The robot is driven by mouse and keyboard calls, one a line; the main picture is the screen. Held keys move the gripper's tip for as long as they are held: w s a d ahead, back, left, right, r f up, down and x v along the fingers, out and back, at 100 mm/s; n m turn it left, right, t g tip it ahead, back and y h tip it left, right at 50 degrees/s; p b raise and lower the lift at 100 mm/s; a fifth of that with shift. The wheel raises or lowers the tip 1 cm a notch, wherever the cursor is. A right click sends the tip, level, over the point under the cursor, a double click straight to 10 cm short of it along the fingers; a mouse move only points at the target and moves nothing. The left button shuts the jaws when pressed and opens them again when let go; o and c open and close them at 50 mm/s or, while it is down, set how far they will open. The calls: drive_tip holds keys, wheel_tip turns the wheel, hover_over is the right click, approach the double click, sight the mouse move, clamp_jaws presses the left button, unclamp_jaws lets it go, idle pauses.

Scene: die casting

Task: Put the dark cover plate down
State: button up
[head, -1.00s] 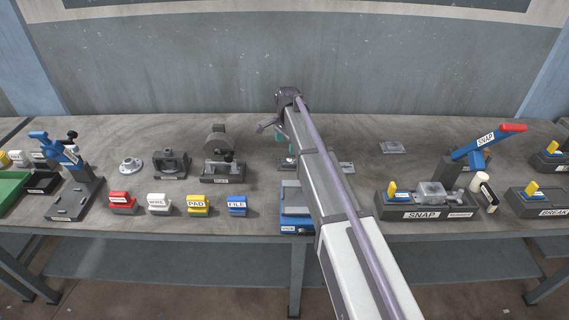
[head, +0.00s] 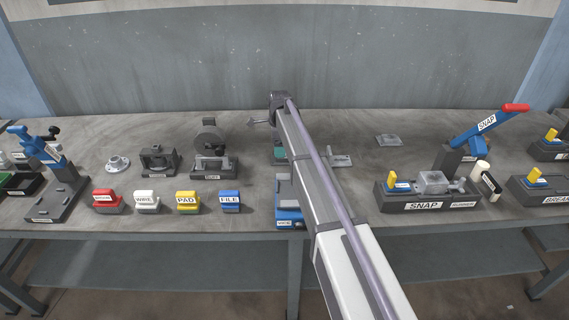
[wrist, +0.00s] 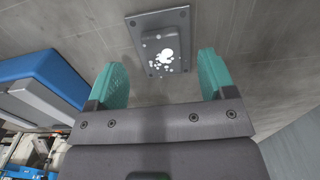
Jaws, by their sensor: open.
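A dark grey plate with a raised block and bright glints on it (wrist: 160,42) lies flat on the bench in the wrist view, just beyond my fingertips. My gripper (wrist: 164,70) is open, with its two teal fingers apart and nothing visible between them. The plate appears clear of both fingers in the picture; the height gap is hard to judge. In the head view my gripper (head: 280,153) is low over the middle of the bench, partly hidden by my arm. The plate under it cannot be made out there.
A blue-topped block (wrist: 48,75) is close on the left in the wrist view. A flat grey plate (head: 341,160) lies right of my arm, another (head: 388,140) farther back.

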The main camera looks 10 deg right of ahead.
wheel_tip(320, 180, down, 4)
drive_tip(key=b, duration=0.3)
drive_tip(key=shift+w+f, duration=0.1)
drive_tip(key=shift+f, duration=0.1)
drive_tip(key=shift+r, duration=0.2)
clamp_jaws()
drive_tip(key=shift+p, duration=0.3)
